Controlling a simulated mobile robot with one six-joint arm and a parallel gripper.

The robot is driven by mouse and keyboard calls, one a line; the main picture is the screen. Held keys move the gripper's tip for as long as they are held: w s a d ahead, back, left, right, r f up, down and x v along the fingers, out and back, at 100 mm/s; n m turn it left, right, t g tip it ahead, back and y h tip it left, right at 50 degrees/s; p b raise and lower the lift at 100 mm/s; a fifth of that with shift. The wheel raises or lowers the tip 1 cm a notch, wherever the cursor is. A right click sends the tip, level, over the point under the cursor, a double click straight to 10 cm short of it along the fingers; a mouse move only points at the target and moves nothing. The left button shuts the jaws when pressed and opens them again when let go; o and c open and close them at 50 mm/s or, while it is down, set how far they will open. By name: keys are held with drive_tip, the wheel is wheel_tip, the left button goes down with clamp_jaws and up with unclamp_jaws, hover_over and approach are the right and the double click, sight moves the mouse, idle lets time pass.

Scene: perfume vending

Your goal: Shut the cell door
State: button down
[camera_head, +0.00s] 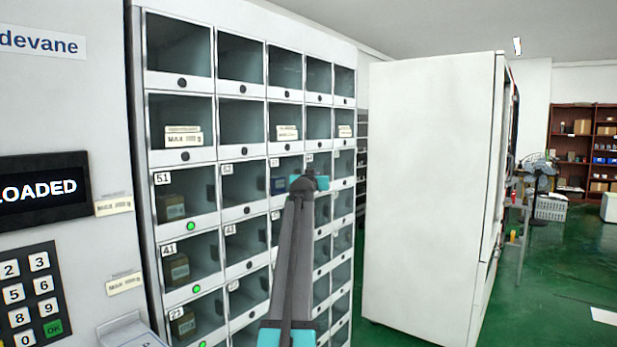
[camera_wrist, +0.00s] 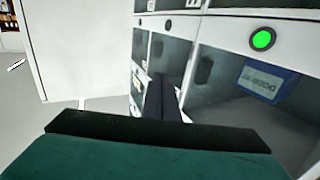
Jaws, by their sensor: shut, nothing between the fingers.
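A cabinet of glass-fronted cells (camera_head: 240,150) stands left of centre in the head view. A cell holding a blue box (camera_head: 278,185) is in its third column, partly covered by my arm. My gripper (camera_head: 309,183) is in front of the cabinet beside that cell; its fingers are hard to make out there. In the wrist view my gripper's dark fingers (camera_wrist: 161,97) are together and empty, close to the upright edge beside a cell with a blue box (camera_wrist: 267,82). A green light (camera_wrist: 262,39) glows above that cell. I cannot tell which door stands open, or whether the fingers touch it.
A keypad (camera_head: 30,290) and a display reading "LOADED" (camera_head: 42,190) are on the panel at the left. Lower left cells hold brown boxes (camera_head: 171,207) beside green lights. A large white cabinet (camera_head: 430,200) stands to the right. Green floor (camera_head: 560,270) is open beyond it.

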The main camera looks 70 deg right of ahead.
drive_tip(key=s+a, duration=0.3)
drive_tip(key=s, duration=0.5)
drive_tip(key=shift+a+b, duration=0.25)
drive_tip(key=shift+b, duration=0.2)
drive_tip(key=shift+s+f, duration=0.1)
